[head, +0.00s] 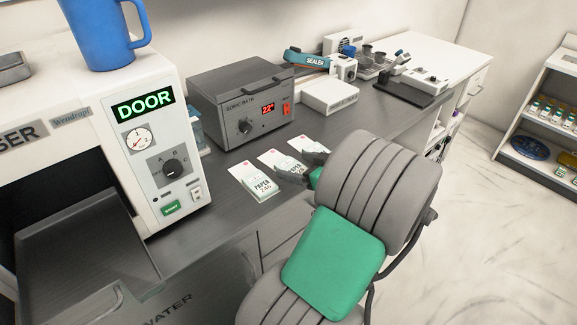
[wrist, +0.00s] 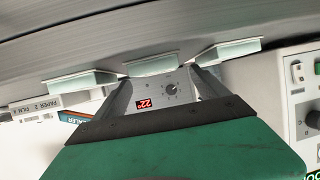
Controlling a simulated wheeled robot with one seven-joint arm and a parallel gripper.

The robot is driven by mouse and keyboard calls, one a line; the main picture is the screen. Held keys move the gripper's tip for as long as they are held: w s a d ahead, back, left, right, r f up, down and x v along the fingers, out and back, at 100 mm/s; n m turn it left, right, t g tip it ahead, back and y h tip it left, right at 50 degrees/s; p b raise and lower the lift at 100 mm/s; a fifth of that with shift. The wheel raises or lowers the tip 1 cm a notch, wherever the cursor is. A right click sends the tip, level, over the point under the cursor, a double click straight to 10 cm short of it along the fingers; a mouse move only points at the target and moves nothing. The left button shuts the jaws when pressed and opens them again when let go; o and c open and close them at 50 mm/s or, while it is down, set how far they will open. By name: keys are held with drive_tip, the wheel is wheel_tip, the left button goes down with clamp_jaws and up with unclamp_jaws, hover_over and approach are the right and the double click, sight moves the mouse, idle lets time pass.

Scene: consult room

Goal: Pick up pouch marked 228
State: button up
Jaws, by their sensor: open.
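Three white paper pouches lie in a row on the grey counter: a near one (head: 258,184), a middle one (head: 272,160) and a far one (head: 298,143). The near one's print starts with PAPER; its number is too small to read surely, and I cannot tell which is 228. My gripper (head: 300,169) is open and empty at the right edge of the row, partly covering the middle and far pouches. In the upside-down wrist view, the middle pouch (wrist: 152,66) shows edge-on between and beyond the fingers of my gripper (wrist: 163,80). The other pouches lie to either side.
A grey sonic bath (head: 240,100) stands behind the pouches. A white steriliser (head: 160,150) with a DOOR display is at the left, a blue mug (head: 105,35) on top. A sealer (head: 315,65) and a white box (head: 330,96) stand farther right. The counter's front edge is close.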

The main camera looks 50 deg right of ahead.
sight(283, 160)
drive_tip(key=x, duration=0.4)
drive_tip(key=shift+w+p, duration=0.3)
drive_tip(key=shift+d, duration=0.1)
drive_tip(key=shift+c, duration=0.3)
drive_tip(key=shift+s, duration=0.1)
drive_tip(key=c, duration=1.3)
drive_tip(key=shift+r, duration=0.15)
